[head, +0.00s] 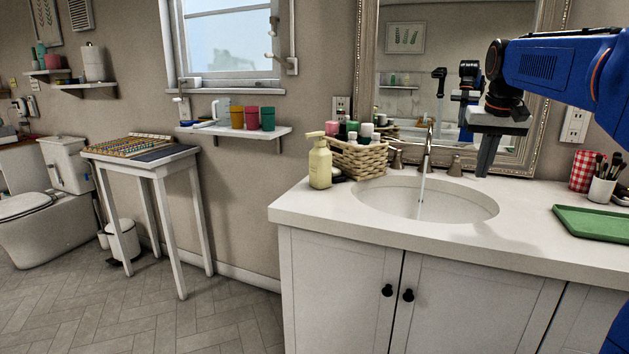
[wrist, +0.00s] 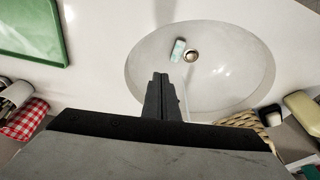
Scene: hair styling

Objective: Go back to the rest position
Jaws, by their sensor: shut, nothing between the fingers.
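My gripper (head: 487,157) hangs from the blue arm above the right side of the counter, near the back by the tap, pointing down. Its two fingers are shut together with nothing between them. In the wrist view the closed gripper (wrist: 160,88) shows over the counter at the near edge of the sink. A thin stream of water runs from the tap (head: 428,153) into the sink (head: 400,198). In the wrist view a small pale blue-green item (wrist: 178,50) lies in the basin beside the drain (wrist: 191,56).
A wicker basket (head: 358,160) of bottles and a yellow pump bottle (head: 320,163) stand left of the sink. A green tray (head: 595,222), a cup of brushes (head: 601,190) and a red checked container (head: 581,171) are at the right. The mirror (head: 400,65) is close behind my gripper.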

